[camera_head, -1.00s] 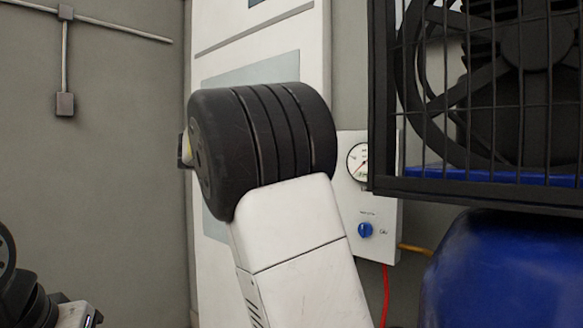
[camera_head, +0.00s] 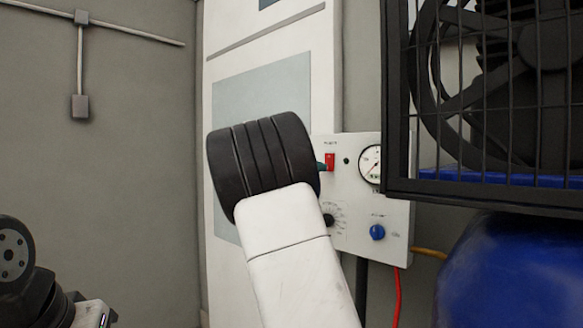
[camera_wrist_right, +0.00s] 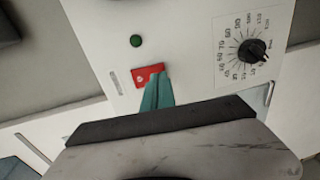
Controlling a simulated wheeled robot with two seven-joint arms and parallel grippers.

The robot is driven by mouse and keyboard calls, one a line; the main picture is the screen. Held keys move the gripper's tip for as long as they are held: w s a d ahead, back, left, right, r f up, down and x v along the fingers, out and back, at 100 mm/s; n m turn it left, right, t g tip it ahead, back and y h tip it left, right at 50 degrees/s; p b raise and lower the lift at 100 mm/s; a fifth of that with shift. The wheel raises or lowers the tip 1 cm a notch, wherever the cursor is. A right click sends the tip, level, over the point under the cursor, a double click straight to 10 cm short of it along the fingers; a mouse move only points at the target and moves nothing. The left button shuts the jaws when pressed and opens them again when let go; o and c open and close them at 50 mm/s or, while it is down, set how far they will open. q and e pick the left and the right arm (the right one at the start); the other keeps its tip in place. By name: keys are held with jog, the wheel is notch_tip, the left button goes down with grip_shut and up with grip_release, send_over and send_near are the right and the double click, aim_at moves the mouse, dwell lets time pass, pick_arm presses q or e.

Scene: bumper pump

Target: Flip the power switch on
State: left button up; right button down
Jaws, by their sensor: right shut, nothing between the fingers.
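The red power switch (camera_head: 330,161) sits near the upper left of the white control panel (camera_head: 350,240). In the right wrist view the switch (camera_wrist_right: 148,76) shows as a red rocker with a pale mark. My right gripper (camera_head: 323,166) is shut, and its teal fingertips (camera_wrist_right: 156,92) are at the switch's edge, overlapping part of it. I cannot tell whether they touch it. The rest of the gripper is hidden behind my right arm in the head view. My left gripper is not in view; only part of my left arm shows at lower left.
The panel also carries a small green lamp (camera_wrist_right: 136,41), a pressure gauge (camera_head: 371,163), a black dial (camera_wrist_right: 252,51) and a blue knob (camera_head: 377,232). A caged fan (camera_head: 480,100) and a blue tank (camera_head: 515,275) stand close on the right. A red cable hangs below the panel.

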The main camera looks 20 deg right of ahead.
jog(key=shift+w+d, duration=0.4)
jog(key=shift+d, duration=0.2)
jog(key=shift+d+f, duration=0.1)
jog(key=shift+d, duration=0.1)
jog(key=shift+f, duration=0.1)
